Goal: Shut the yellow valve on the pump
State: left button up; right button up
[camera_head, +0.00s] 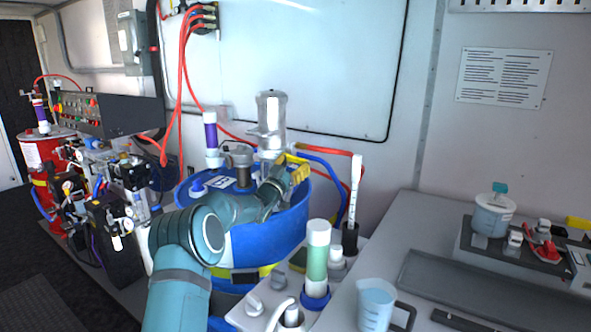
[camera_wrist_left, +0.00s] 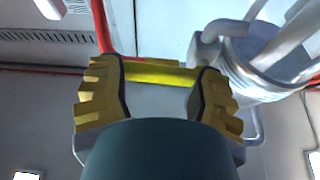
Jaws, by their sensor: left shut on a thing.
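The pump (camera_head: 271,112) is a silver cylinder standing upright on the blue drum (camera_head: 268,240). It also shows in the left wrist view (camera_wrist_left: 262,58) at the upper right. My left gripper (camera_head: 298,168) is at the pump's lower right side, above the drum's lid. In the left wrist view my gripper (camera_wrist_left: 160,88) has its two yellow fingers shut on the yellow valve (camera_wrist_left: 160,74), a yellow bar running across between the fingertips. In the head view I cannot tell the valve apart from the yellow fingers. My right gripper is in neither view.
Red hoses (camera_head: 183,75) hang from the wall, and a blue hose (camera_head: 335,180) runs right of the pump. A purple-banded tube (camera_head: 211,135) stands left of the pump. A grey counter (camera_head: 400,230) at the right holds a measuring jug (camera_head: 375,305).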

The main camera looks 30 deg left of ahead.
pick_arm(q)
jog(key=shift+d+r+n+y, duration=0.2)
jog(key=shift+r+n+y, duration=0.2)
jog(key=shift+r+n, duration=0.5)
jog(key=shift+r, duration=0.25)
jog(key=o, duration=1.1)
jog(key=shift+o, duration=1.1)
jog(key=shift+w+d+f, duration=0.15)
jog(key=shift+w, duration=0.2)
jog(key=shift+s+a+f, duration=0.1)
jog(key=shift+a, duration=0.15)
jog(key=shift+f, duration=0.25)
jog(key=shift+s+a+f, duration=0.1)
jog(key=shift+s+f, duration=0.1)
jog(key=shift+s, duration=0.05)
jog(key=v, duration=1.1)
jog(key=shift+s, duration=0.2)
